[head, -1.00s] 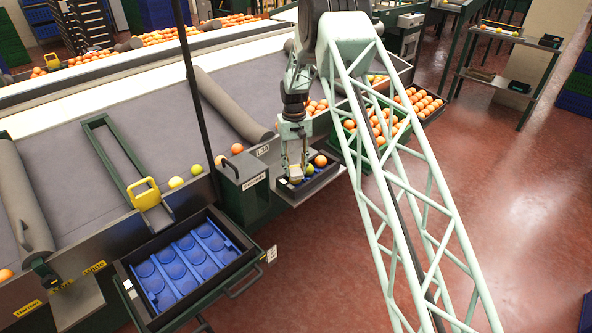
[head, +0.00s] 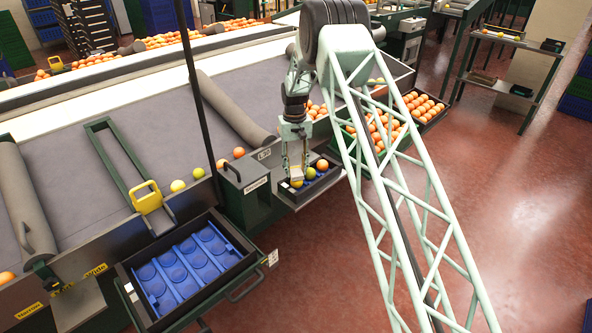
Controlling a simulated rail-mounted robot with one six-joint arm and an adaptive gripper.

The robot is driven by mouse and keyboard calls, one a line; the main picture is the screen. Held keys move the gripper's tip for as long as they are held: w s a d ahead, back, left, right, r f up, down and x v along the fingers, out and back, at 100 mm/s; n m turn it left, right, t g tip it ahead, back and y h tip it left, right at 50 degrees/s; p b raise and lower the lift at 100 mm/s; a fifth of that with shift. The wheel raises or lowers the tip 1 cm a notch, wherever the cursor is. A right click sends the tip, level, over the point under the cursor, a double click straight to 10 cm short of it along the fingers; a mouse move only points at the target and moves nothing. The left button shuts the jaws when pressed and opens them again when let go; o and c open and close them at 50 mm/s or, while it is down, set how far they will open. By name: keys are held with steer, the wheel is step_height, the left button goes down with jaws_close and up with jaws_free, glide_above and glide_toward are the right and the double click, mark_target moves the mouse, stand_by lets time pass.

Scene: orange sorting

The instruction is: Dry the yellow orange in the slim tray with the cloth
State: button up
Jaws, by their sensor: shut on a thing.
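My gripper (head: 297,168) points down over this left end, shut on a small pale beige cloth (head: 297,173). The cloth is right above the yellow orange and hides its top. I cannot tell whether they touch.
A blue cupped tray (head: 185,268) in a dark drawer stands at front left. Loose fruit (head: 178,185) lies along the belt's near edge. A green crate of oranges (head: 385,135) is behind my arm. The red floor at right is clear.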

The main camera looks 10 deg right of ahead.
mark_target(298, 176)
steer(key=shift+s, duration=0.15)
steer(key=shift+s, duration=1.45)
steer(key=shift+w, duration=0.1)
steer(key=shift+w, duration=1.5)
steer(key=shift+s, duration=0.25)
steer(key=shift+s, duration=1.35)
